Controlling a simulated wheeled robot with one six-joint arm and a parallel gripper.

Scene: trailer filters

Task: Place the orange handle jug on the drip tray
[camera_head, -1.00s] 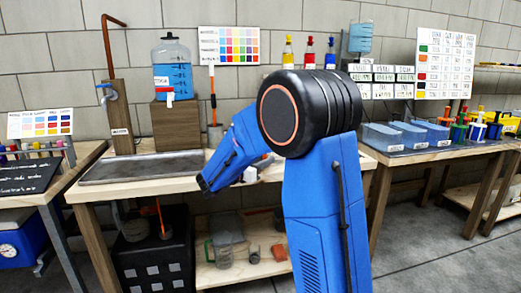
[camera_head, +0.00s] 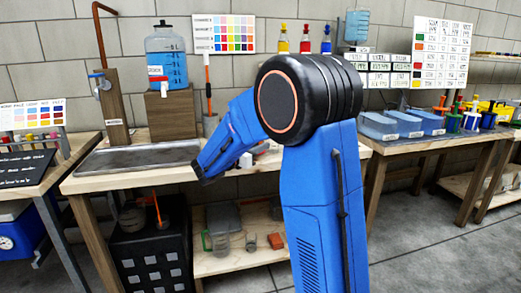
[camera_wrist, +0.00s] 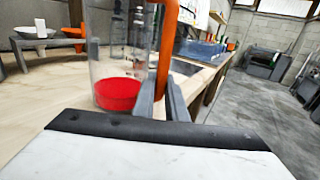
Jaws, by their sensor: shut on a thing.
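The jug (camera_wrist: 105,62) is clear, with red at its bottom, and shows close up in the wrist view. Its upright orange handle (camera_wrist: 166,48) is between the two grey fingers of my gripper (camera_wrist: 161,100), which is shut on it. The jug's top is cut off by the picture edge. In the head view my blue arm hides the gripper and the jug. The drip tray (camera_head: 140,158) is a flat grey metal tray on the left part of the wooden bench, and its middle is bare.
A blue water container (camera_head: 167,62) with a red tap stands on a wooden block (camera_head: 170,115) behind the tray. A wooden post (camera_head: 114,108) with a copper pipe and tap rises at the tray's back left.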

